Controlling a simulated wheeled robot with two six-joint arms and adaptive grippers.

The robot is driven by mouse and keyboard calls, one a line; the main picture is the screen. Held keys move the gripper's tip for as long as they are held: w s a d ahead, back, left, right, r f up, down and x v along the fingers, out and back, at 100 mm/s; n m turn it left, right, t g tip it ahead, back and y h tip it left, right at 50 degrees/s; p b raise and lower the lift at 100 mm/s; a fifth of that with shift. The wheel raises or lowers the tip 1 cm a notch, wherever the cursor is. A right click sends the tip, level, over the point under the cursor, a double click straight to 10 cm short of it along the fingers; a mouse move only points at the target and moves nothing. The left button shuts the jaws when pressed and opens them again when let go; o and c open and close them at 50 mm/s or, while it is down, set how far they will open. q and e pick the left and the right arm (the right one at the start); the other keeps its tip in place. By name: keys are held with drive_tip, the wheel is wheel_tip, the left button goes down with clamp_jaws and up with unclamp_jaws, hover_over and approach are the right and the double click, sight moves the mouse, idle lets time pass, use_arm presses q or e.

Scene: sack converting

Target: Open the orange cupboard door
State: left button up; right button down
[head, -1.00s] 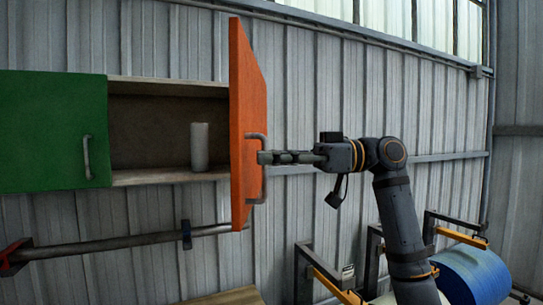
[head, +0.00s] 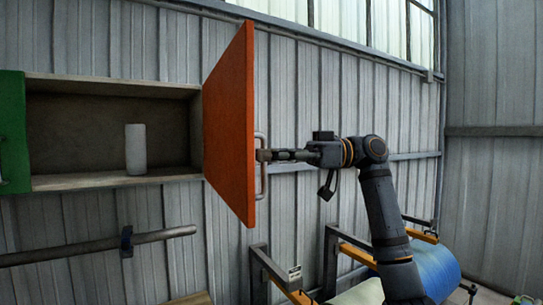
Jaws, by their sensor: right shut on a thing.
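The orange cupboard door (head: 230,125) stands swung out from the right side of the wall cupboard (head: 80,183), so the inside of the right part shows. Its grey bar handle (head: 262,186) is on the door's right-hand face. My right gripper (head: 265,155) is shut on the handle, with the arm coming up from the lower right. A pale cylinder (head: 135,149) stands upright on the cupboard's shelf. My left gripper is not in view.
A green door (head: 14,133) covers the cupboard's left part at the picture's edge. A grey rail (head: 85,249) runs below the cupboard. A blue roll (head: 434,272) lies on a stand at lower right. The wall right of the arm is clear.

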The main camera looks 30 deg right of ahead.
drive_tip(key=shift+r, duration=0.2)
drive_tip(key=c, duration=1.7)
unclamp_jaws()
drive_tip(key=shift+w, duration=0.1)
drive_tip(key=shift+c, duration=0.2)
drive_tip(key=shift+o, duration=1.2)
drive_tip(key=shift+w+a, duration=0.1)
drive_tip(key=shift+w, duration=0.05)
drive_tip(key=shift+o, duration=0.4)
drive_tip(key=shift+w+a+f, duration=0.15)
drive_tip(key=shift+w+f, duration=0.05)
drive_tip(key=shift+w, duration=0.05)
drive_tip(key=v, duration=1.2)
